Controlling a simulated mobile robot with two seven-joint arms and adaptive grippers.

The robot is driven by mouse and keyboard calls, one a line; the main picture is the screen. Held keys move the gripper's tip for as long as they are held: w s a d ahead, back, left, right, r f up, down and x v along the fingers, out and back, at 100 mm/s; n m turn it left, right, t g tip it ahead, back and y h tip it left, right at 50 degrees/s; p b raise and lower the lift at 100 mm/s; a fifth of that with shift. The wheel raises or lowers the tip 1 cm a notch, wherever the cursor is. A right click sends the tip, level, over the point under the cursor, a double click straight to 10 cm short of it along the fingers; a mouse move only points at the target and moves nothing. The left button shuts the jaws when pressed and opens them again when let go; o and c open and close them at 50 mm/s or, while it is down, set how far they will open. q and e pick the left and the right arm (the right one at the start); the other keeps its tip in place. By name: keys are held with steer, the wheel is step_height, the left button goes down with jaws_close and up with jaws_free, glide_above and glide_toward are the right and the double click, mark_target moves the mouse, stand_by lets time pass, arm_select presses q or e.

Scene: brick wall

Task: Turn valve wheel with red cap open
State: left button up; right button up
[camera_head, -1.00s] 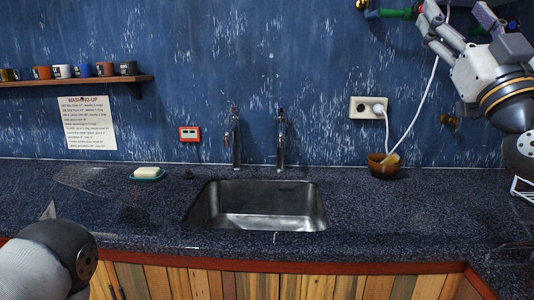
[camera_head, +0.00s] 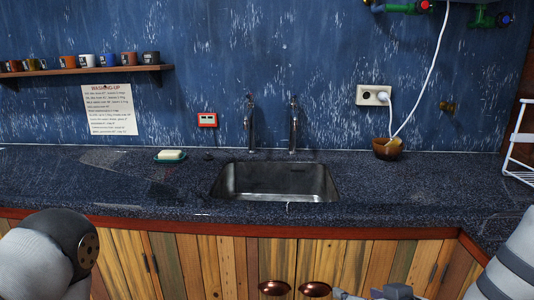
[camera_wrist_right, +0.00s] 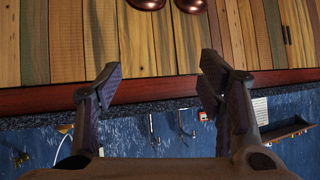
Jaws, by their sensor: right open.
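A green valve with a red cap (camera_head: 425,5) is at the top edge of the head view, on the pipe at the upper right of the wall. Another green valve with a blue cap (camera_head: 506,19) is to its right. My right gripper (camera_wrist_right: 160,85) is open and empty in the right wrist view, in front of the cabinet and counter edge. In the head view only a small part of it shows at the bottom edge, low and far from the valves. My left arm shows at the lower left, but its gripper is out of view.
The counter (camera_head: 420,188) holds a sink (camera_head: 275,180) with two taps, a soap dish (camera_head: 170,156) and a brown bowl (camera_head: 387,148). A white cable hangs from above near an outlet (camera_head: 373,95). A white rack (camera_head: 520,150) is at the right edge.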

steer(key=s+d+f+m+g+h, duration=0.1)
steer(key=s+f+g, duration=0.3)
steer(key=s+f, duration=0.4)
steer(key=s+f+g+h, duration=0.1)
steer(key=s+f+g, duration=0.2)
steer(key=s+f, duration=0.6)
steer(key=s+d+g, duration=0.1)
steer(key=s+g, duration=0.1)
steer(key=s, duration=0.7)
steer(key=s+d+m+g+h, duration=0.1)
steer(key=s+d+g, duration=0.1)
steer(key=s, duration=0.7)
steer(key=shift+f+g, duration=0.4)
steer(key=shift+g, duration=0.1)
steer(key=shift+w+a, duration=0.1)
